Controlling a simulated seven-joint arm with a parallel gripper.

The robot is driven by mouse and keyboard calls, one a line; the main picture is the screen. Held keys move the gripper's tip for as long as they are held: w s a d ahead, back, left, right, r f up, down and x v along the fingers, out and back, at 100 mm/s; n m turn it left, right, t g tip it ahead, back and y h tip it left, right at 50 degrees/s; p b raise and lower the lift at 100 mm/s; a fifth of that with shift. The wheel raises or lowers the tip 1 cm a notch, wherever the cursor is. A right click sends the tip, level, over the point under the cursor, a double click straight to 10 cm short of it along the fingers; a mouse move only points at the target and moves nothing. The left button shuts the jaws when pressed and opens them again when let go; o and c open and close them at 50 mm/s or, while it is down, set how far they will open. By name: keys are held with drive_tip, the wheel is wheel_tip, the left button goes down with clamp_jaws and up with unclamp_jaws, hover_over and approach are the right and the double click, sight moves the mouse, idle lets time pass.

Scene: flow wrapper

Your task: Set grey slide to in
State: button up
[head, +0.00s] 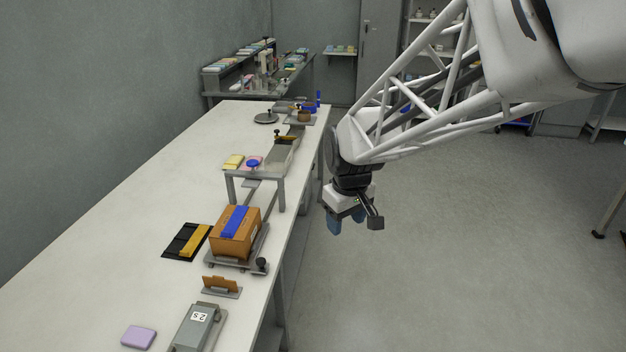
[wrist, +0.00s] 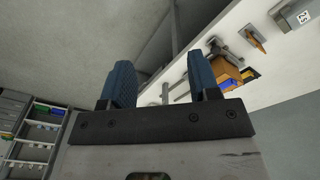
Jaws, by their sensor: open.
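My gripper (head: 346,220) hangs in the air to the right of the long white table, over the floor. Its two blue fingers are apart with nothing between them, as the wrist view also shows (wrist: 159,82). A grey block with a white number label (head: 195,328) lies at the table's near end; it also shows in the wrist view (wrist: 297,15). A grey plate with a black knob (head: 259,265) lies by the orange-brown box (head: 233,240). I cannot tell for certain which grey part is the slide, nor its setting. My gripper is well apart from both.
A small brown upright plate (head: 220,284) stands between box and grey block. A black tray with a yellow bar (head: 186,241) and a lilac block (head: 138,337) lie to the left. A grey raised stand (head: 254,177) is farther back. Floor at right is clear.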

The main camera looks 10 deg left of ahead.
drive_tip(key=w+a+f+n, duration=0.35)
drive_tip(key=a+f, duration=0.25)
drive_tip(key=a, duration=0.4)
drive_tip(key=n+g, duration=0.1)
drive_tip(key=n, duration=0.2)
hover_over(261, 260)
drive_tip(key=shift+m, duration=0.25)
wheel_tip(261, 260, down, 8)
drive_tip(key=shift+f, duration=0.1)
drive_tip(key=shift+f, duration=0.15)
drive_tip(key=shift+f, duration=3.8)
drive_tip(key=shift+c, duration=0.2)
clamp_jaws()
